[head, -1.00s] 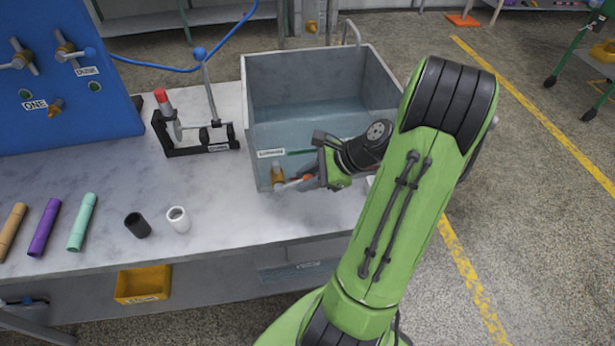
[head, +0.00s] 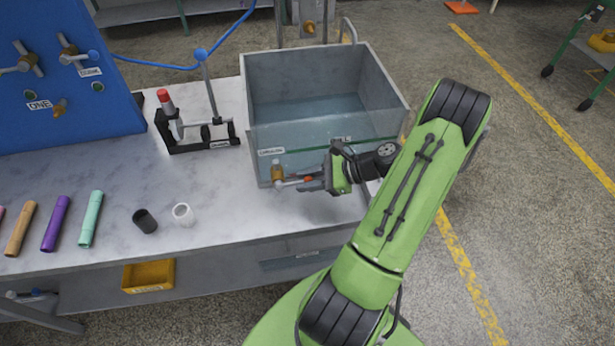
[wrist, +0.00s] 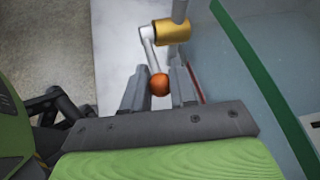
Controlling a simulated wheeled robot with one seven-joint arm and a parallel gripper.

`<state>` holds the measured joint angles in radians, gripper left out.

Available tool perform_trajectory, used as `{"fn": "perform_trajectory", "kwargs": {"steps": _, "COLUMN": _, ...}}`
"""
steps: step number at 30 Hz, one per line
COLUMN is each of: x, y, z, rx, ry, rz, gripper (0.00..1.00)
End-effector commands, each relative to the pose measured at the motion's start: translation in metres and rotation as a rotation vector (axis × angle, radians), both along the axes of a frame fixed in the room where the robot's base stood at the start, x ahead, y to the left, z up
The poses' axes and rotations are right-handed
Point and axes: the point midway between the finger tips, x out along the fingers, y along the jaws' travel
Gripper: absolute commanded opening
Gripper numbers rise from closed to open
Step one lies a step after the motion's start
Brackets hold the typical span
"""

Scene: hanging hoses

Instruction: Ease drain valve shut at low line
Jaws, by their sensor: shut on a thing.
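The drain valve has a brass body (head: 277,172) low on the front of a grey tank (head: 253,100). Its pale lever ends in an orange knob (head: 308,180). My gripper (head: 303,184) reaches in from the right and is shut on the lever at the knob. In the wrist view the orange knob (wrist: 159,85) sits between my two fingers, and the lever (wrist: 148,52) runs from it to the brass body (wrist: 172,31). Water (head: 325,108) stands in the tank. A green line (wrist: 240,55) and a partly hidden red line (wrist: 197,84) mark the tank wall.
A black clamp stand (head: 195,140) is on the bench left of the tank. A black sleeve (head: 145,221), a white sleeve (head: 183,214) and several coloured tubes lie at the bench front. A blue panel (head: 60,110) stands at far left. Bare bench separates these from the valve.

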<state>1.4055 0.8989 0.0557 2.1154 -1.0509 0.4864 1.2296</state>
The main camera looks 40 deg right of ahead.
Motion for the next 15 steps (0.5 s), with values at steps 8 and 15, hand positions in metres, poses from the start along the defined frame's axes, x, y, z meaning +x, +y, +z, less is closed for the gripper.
{"fn": "perform_trajectory", "kwargs": {"steps": 8, "x": -0.0002, "y": 0.0001, "z": -0.0002, "rx": 0.0, "ry": 0.001, "rz": 0.001, "gripper": 0.5}}
{"fn": "perform_trajectory", "kwargs": {"steps": 15, "x": -0.0023, "y": -0.0024, "z": 0.0018, "rx": -0.002, "ry": 0.001, "rz": -0.001, "gripper": 0.5}}
